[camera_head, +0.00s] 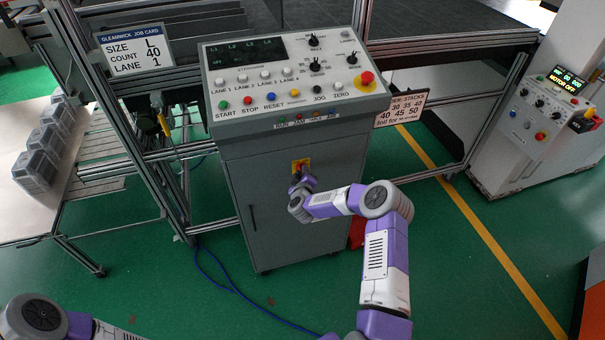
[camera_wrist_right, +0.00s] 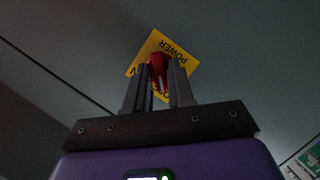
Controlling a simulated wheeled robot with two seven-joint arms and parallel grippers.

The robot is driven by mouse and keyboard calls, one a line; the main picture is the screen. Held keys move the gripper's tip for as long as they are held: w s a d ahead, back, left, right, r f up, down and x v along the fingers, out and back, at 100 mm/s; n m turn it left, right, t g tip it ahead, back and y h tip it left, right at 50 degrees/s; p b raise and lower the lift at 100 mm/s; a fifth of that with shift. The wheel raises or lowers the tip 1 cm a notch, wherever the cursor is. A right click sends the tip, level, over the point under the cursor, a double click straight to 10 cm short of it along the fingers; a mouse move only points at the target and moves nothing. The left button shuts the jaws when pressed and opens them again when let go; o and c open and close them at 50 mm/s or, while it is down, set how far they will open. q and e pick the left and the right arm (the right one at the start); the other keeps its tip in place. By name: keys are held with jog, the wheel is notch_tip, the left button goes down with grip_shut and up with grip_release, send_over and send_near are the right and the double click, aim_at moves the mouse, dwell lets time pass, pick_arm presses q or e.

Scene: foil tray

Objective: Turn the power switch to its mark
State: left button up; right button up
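The power switch is a red knob (camera_wrist_right: 157,70) on a yellow plate (camera_wrist_right: 180,55) lettered POWER, which appears upside down and tilted in the wrist view. In the head view the yellow plate (camera_head: 301,164) is on the front of the grey cabinet, under the sloped panel. My right gripper (camera_wrist_right: 160,72) is at the plate, one finger on each side of the knob, and looks closed on it. The fingers hide part of the plate's other lettering and the knob's pointer. Only part of my left arm shows at the lower left; its gripper is out of view.
The control panel (camera_head: 243,104) above holds several buttons, knobs and a red emergency stop (camera_head: 367,78). A job card (camera_head: 135,48) hangs at the left, and a stacks sign (camera_head: 402,108) at the right. Metal framing stands beside the cabinet (camera_head: 287,222). A blue cable lies on the green floor.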

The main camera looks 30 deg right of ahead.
grip_shut()
jog(key=shift+s+d+m+t+y+b, duration=0.1)
jog(key=shift+d+m+t+y+b, duration=0.2)
jog(key=shift+m+y+b, duration=2.7)
jog(key=shift+d+m+t+h+b, duration=0.35)
jog(key=shift+m+b, duration=0.8)
jog(key=shift+b, duration=4.3)
jog(key=shift+s+m+t+y+b, duration=0.1)
jog(key=shift+m+t+y+b, duration=0.35)
jog(key=shift+m+y+b, duration=2.55)
jog(key=n+h+b, duration=0.2)
jog(key=h, duration=0.1)
jog(key=shift+b, duration=0.3)
jog(key=shift+o, duration=1.9)
grip_release()
